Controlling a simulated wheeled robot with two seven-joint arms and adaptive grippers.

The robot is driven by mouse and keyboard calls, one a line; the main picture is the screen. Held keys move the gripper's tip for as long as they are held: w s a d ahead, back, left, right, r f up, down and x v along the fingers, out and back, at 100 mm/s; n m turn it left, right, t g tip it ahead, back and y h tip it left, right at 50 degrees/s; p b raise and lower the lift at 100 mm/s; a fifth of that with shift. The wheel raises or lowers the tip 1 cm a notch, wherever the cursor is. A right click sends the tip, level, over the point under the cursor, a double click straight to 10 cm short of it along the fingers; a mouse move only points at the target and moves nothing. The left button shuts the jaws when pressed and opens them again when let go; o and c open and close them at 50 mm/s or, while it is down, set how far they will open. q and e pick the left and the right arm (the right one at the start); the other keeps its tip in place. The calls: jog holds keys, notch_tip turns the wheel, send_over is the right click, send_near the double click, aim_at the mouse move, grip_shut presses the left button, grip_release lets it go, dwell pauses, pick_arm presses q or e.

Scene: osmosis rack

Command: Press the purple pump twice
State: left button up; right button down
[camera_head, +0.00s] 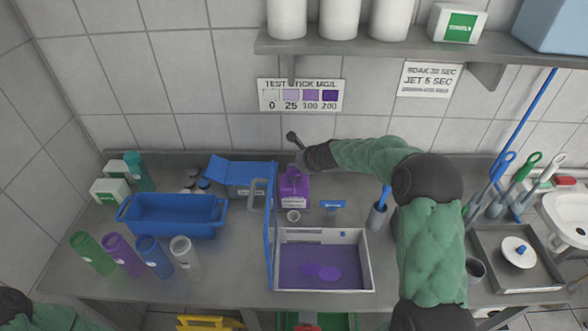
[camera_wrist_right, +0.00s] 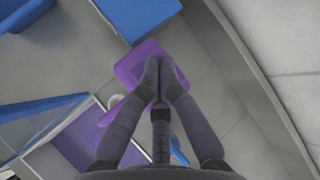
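The purple pump bottle (camera_head: 293,190) stands upright on the bench, left of the middle, with a pale label on its front. My right gripper (camera_head: 302,160) is at the top of the bottle, and its dark fingers partly hide the pump head. In the right wrist view the fingertips (camera_wrist_right: 160,68) are together over the purple bottle (camera_wrist_right: 142,58). I cannot tell whether they touch the pump head or how far it is pressed. My left gripper is out of view; only part of my left arm shows at the lower left.
A blue bin (camera_head: 170,228) and several coloured bottles are left. The tiled wall is behind.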

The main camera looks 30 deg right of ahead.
aim_at(295, 170)
jog(key=shift+f+b, duration=0.45)
jog(key=shift+f, duration=0.3)
dwell(0.6)
jog(key=shift+r, duration=0.1)
jog(key=shift+r+p, duration=1.2)
jog(key=shift+r, duration=0.1)
jog(key=shift+r, duration=0.15)
jog(key=shift+r+p, duration=0.65)
jog(key=shift+p, duration=0.1)
notch_tip(295, 170, up, 4)
jog(key=p, duration=0.3)
jog(key=shift+f, duration=0.2)
jog(key=shift+p, duration=0.3)
